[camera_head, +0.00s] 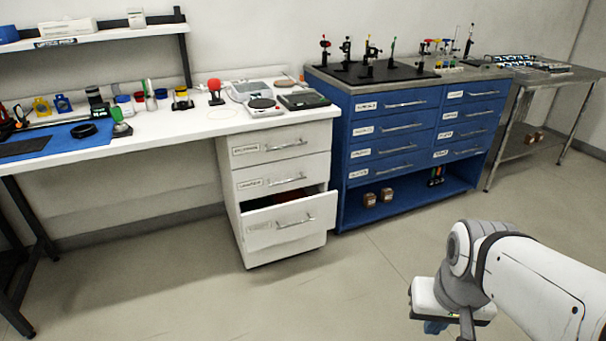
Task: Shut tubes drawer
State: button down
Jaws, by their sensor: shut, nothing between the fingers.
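A white drawer unit stands under the right end of the bench. Its bottom drawer (290,222) is pulled partly out, with a dark opening above its front and something reddish inside. Its label is too blurred to read, so I cannot tell for sure that it is the tubes drawer. It has a metal bar handle (296,222). The two drawers above it, upper (280,146) and middle (283,176), look closed. My gripper (450,328) is at the lower right, pointing down, shut and empty, well apart from the drawer. Its fingertips are partly cut off by the frame edge.
A blue cabinet (378,168) with several closed drawers stands just right of the white unit, with small boxes on its open bottom shelf. A metal table (527,150) is further right. Black bench legs (30,220) stand at left. The floor (330,285) before the drawer is clear.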

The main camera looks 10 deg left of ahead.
aim_at(268, 221)
jog(key=z, duration=0.05)
jog(key=i, duration=0.95)
jog(key=u, duration=0.1)
